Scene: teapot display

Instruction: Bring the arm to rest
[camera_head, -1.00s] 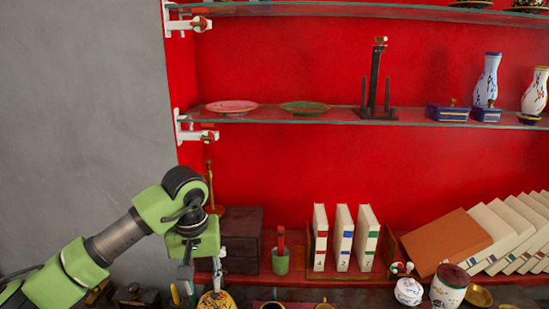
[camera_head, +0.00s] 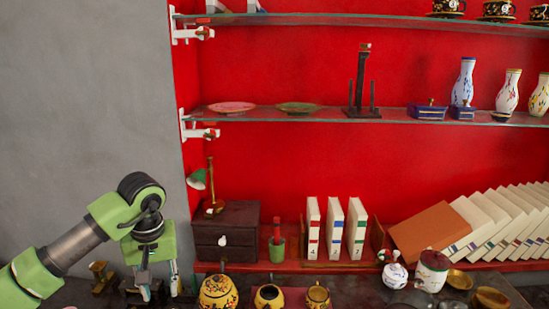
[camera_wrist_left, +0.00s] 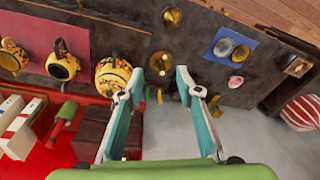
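My left arm comes in from the left in the head view. Its gripper (camera_head: 158,284) points down at the left end of the dark counter, left of the yellow painted teapot (camera_head: 218,293). In the left wrist view the two fingers of the left gripper (camera_wrist_left: 160,84) stand wide apart with nothing held between them. The yellow teapot also shows in the wrist view (camera_wrist_left: 112,74), close beside one fingertip; I cannot tell whether they touch. My right gripper is in neither view.
A small dark drawer chest (camera_head: 226,231) with a lamp (camera_head: 209,187) stands behind the gripper. Brass pieces (camera_head: 101,277) lie near the gripper. Glass shelves (camera_head: 330,118) hang above.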

